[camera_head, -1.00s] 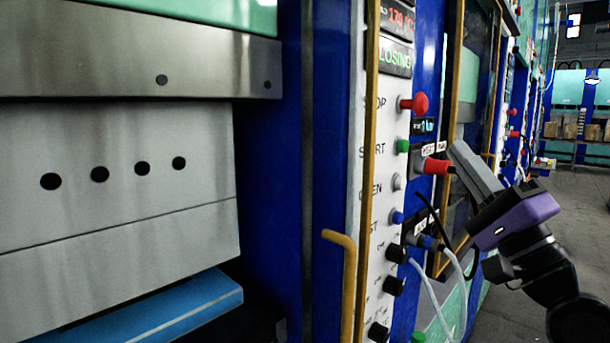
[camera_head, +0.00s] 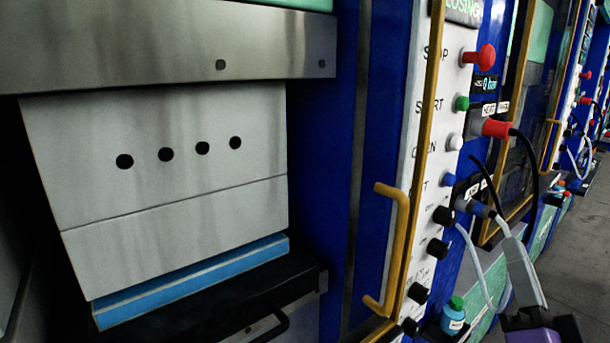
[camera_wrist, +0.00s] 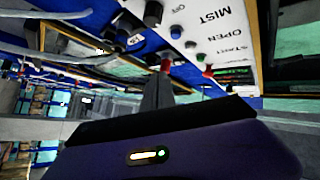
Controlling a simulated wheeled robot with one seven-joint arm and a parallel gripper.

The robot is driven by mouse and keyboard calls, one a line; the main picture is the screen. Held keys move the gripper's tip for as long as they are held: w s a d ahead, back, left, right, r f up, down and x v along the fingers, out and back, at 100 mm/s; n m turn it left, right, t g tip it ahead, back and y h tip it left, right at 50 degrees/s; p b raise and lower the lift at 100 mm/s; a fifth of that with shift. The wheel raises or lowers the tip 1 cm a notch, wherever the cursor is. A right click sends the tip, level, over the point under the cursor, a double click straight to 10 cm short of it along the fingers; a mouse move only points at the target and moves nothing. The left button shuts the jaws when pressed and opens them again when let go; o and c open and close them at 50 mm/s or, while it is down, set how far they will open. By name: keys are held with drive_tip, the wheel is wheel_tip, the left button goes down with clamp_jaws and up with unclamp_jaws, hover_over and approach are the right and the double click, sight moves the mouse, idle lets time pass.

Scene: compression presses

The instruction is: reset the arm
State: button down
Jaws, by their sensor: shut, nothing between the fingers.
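My gripper (camera_head: 504,228) is at the lower right of the head view. Its grey fingers are together and empty, pointing up beside the control panel (camera_head: 429,135). Its purple body is cut by the bottom edge. In the wrist view the closed fingers (camera_wrist: 163,75) point up toward the panel's buttons, and the purple body fills the bottom. The fingers overlap the panel's lower cables in the head view; I cannot tell whether they touch. The rest of my arm is out of the head view.
A grey mould block (camera_head: 160,150) sits on a blue plate (camera_head: 190,282) in the press at left. A yellow handle (camera_head: 398,245) sticks out beside the panel. A red mushroom button (camera_head: 486,57), hoses and a green-capped bottle (camera_head: 453,316) are near. Floor (camera_head: 575,240) is free at right.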

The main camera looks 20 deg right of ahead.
drive_tip(key=s+a+f+n+g+y, duration=0.3)
drive_tip(key=s+a+f+n+y, duration=0.2)
drive_tip(key=s+a+f, duration=0.5)
drive_tip(key=s+a+f+n+g+y, duration=0.4)
drive_tip(key=s+a+f+n, duration=0.3)
drive_tip(key=s+a+f, duration=0.3)
drive_tip(key=s+f, duration=0.4)
drive_tip(key=f, duration=0.2)
drive_tip(key=shift+s+a+y, duration=0.25)
drive_tip(key=shift+s+y, duration=0.1)
drive_tip(key=shift+y, duration=0.05)
idle(5.0)
